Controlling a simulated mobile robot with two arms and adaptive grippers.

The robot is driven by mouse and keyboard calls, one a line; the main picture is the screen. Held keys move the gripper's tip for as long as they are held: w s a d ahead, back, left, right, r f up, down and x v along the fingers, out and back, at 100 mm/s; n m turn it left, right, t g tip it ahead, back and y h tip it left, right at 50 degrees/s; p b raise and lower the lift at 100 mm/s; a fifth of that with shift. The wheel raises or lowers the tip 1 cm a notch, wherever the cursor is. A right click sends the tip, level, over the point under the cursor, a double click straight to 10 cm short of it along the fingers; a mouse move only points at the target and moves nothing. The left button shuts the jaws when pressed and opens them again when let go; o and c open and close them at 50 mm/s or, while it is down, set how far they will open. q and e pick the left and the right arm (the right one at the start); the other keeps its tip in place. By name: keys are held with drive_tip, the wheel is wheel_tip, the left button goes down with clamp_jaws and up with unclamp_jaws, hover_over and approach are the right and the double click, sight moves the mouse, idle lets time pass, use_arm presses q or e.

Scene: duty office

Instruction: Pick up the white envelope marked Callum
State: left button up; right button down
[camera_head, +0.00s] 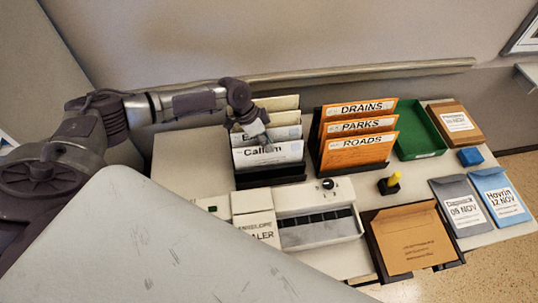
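The white envelope marked Callum (280,154) stands upright at the front of a dark rack (270,176) on the table, left of the middle. Behind it stand other pale envelopes (287,118); one label shows only its first letter, E. My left gripper (262,142) reaches in from the left and points down over the top edge of the Callum envelope. It covers part of the upper edge and the label behind. The fingers are small and dark, and I cannot tell whether they are open, or whether they touch the envelope. My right gripper is not in view.
Orange envelopes marked DRAINS, PARKS and ROADS (358,150) stand in a second rack to the right. In front is an envelope sealer (315,213). A green tray (419,136), a yellow-topped stamp (390,183), a blue block (470,157) and flat envelopes (411,240) lie further right.

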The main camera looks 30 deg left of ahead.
use_arm(q)
clamp_jaws()
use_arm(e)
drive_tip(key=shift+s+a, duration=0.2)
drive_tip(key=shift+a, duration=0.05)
use_arm(q)
drive_tip(key=shift+r, duration=0.15)
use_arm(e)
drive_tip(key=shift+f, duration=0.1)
